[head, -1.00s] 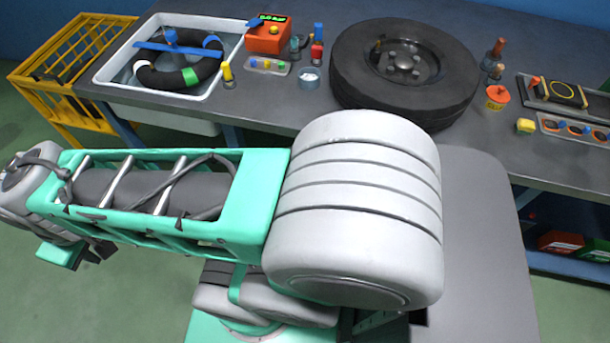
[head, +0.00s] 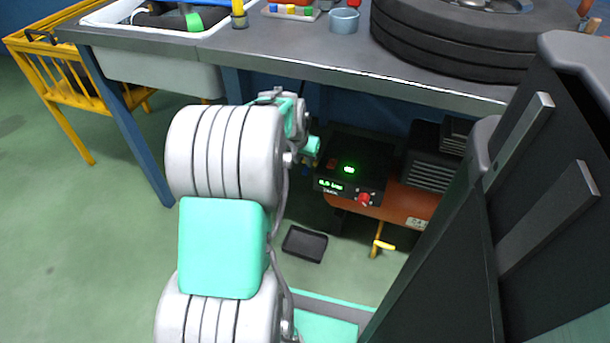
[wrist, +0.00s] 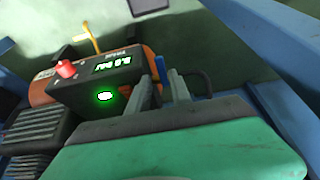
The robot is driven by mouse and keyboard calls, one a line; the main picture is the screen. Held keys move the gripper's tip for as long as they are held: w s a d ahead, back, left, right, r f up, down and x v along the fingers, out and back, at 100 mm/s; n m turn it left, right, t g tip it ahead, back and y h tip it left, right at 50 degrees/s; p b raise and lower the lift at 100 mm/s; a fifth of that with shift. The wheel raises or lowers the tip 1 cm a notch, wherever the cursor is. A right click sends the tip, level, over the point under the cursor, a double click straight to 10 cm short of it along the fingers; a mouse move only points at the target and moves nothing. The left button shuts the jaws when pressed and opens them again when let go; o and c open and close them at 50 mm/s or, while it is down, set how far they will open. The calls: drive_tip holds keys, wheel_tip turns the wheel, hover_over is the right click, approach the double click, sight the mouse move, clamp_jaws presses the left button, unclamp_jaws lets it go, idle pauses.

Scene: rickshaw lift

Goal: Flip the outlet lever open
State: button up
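An air compressor with an orange tank (head: 405,203) and a black control box (head: 350,172) stands under the bench. The box carries a red knob (head: 364,198) and a lit green display. In the wrist view the box (wrist: 97,82) appears at the left, close to my gripper (wrist: 161,72). A small blue piece (wrist: 161,66), possibly the outlet lever, shows between the two grey fingertips beside the box. The fingers look apart; contact with the blue piece cannot be told. In the head view my arm hides the fingers.
The bench top (head: 300,52) overhangs the compressor, with a blue bench leg (head: 130,125) at the left. A yellow handle (head: 384,244) sticks out below the tank. A dark tray (head: 304,243) lies on the floor. A tyre (head: 450,35) lies on the bench.

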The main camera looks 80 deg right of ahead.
sight(306, 170)
drive_tip(key=b+x, duration=0.2)
drive_tip(key=x, duration=0.3)
drive_tip(key=shift+d+f, duration=0.1)
drive_tip(key=shift+f, duration=0.3)
clamp_jaws()
idle(1.0)
